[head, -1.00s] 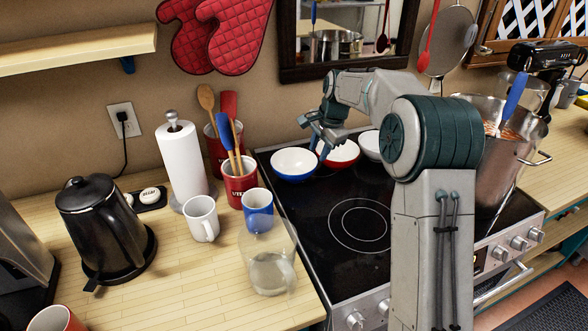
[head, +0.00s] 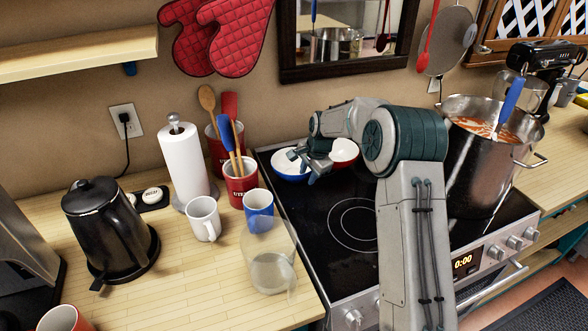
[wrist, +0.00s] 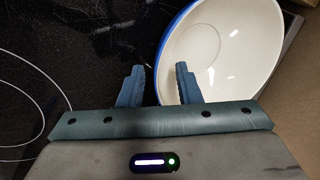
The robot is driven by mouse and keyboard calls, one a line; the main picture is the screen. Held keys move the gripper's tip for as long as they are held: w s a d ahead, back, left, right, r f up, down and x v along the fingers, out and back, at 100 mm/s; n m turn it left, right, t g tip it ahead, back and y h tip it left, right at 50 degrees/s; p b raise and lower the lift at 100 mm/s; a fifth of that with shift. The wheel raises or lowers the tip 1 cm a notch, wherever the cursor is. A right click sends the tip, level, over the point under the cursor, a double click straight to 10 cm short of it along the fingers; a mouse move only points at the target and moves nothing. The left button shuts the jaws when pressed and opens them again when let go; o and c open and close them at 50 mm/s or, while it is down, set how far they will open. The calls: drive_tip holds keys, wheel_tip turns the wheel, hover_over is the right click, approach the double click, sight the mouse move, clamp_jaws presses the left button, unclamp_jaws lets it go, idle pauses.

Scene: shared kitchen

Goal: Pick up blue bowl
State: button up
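The blue bowl (head: 288,166), white inside with a blue outside, sits on the back left of the black stovetop, partly hidden by my gripper (head: 311,174). In the wrist view the bowl (wrist: 226,50) fills the upper right. My gripper (wrist: 159,84) is open there. Its right finger overlaps the bowl's near-left edge, and its left finger is over the dark stovetop to the left of the bowl. I cannot tell whether either finger touches the bowl.
A red bowl (head: 344,152) stands just right of the blue one. A large steel pot (head: 483,165) is on the right of the stove (head: 345,255). A utensil crock (head: 241,188), a blue mug (head: 258,206) and a glass pitcher (head: 268,262) stand left of the stove.

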clamp_jaws()
